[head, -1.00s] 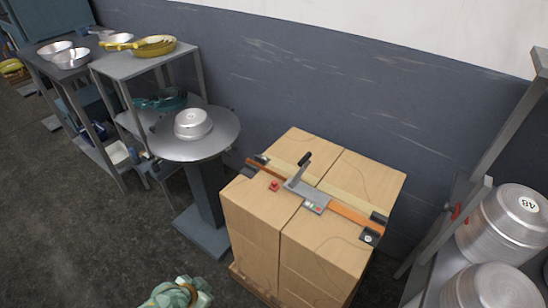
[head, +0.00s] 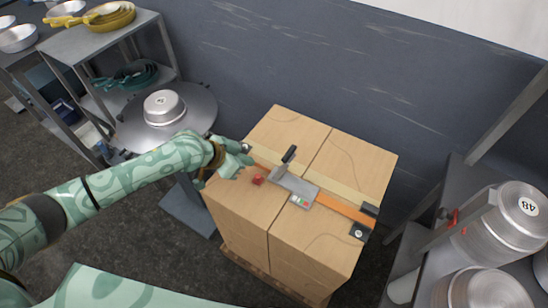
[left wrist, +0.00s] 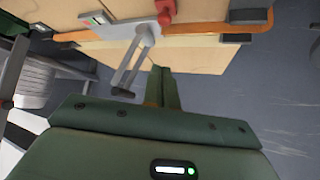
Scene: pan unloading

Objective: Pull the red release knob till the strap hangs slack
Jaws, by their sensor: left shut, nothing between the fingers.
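The red release knob (head: 257,179) sits beside the grey metal ratchet buckle (head: 294,184) on top of the wooden boxes. The orange strap (head: 344,209) runs straight across the box tops, lying flat. The buckle's black-tipped lever (head: 288,155) stands up. My left gripper (head: 240,163) is over the left edge of the boxes, close to the knob and apart from it. In the left wrist view its fingers (left wrist: 162,84) are shut and empty. The knob (left wrist: 166,10) shows there at the top edge, partly cut off, beyond the fingertips. My right gripper is not in view.
The wooden boxes (head: 240,212) stand against a grey wall. A round table (head: 205,112) with a metal pan (head: 164,107) is behind my left arm. Shelves with yellow pans (head: 110,17) stand at the left. Stacked metal pans (head: 505,225) are at the right.

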